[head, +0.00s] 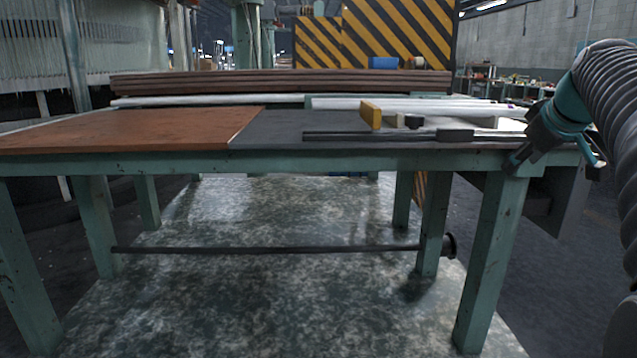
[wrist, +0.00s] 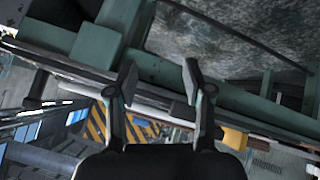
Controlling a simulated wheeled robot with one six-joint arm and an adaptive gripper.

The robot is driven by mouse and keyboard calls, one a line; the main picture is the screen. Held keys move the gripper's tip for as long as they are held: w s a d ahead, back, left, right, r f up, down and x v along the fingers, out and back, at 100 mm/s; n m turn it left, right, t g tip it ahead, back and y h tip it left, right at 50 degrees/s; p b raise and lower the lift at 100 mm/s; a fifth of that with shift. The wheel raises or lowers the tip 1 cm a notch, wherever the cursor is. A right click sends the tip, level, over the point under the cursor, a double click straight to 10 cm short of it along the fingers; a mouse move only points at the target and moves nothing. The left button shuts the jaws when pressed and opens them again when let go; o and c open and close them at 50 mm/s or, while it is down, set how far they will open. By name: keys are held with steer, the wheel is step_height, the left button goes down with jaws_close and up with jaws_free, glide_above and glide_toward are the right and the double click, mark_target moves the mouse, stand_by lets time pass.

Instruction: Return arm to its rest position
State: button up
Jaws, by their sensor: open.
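My gripper (wrist: 159,80) is open in the wrist view, with its two dark fingers apart and nothing between them. In the head view my arm comes in from the right edge in a dark ribbed sleeve, and the gripper (head: 530,148) is at the right end of the workbench (head: 390,161). It hangs tilted downward close to the bench's edge. I cannot tell whether it touches the bench. White glass tubes (head: 400,103) lie along the back of the bench, apart from the gripper.
A yellow block (head: 370,115) stands on the bench's grey right part, by a dark rail (head: 375,136). An orange-brown board (head: 130,130) covers the left part. Brown planks (head: 280,82) are stacked behind. A striped panel (head: 395,35) stands farther back. Floor under the bench is mostly clear.

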steer(key=s+a+f+m+g+p, duration=0.1)
steer(key=s+a+f+m, duration=0.1)
steer(key=s+a+f, duration=0.9)
steer(key=s+a+f+m+g+y+p, duration=0.1)
steer(key=s+a+f+m+g+p, duration=0.1)
steer(key=s+a+f, duration=0.8)
steer(key=shift+s+a+f+m, duration=0.35)
steer(key=shift+s+f, duration=1.15)
steer(key=shift+s, duration=1.4)
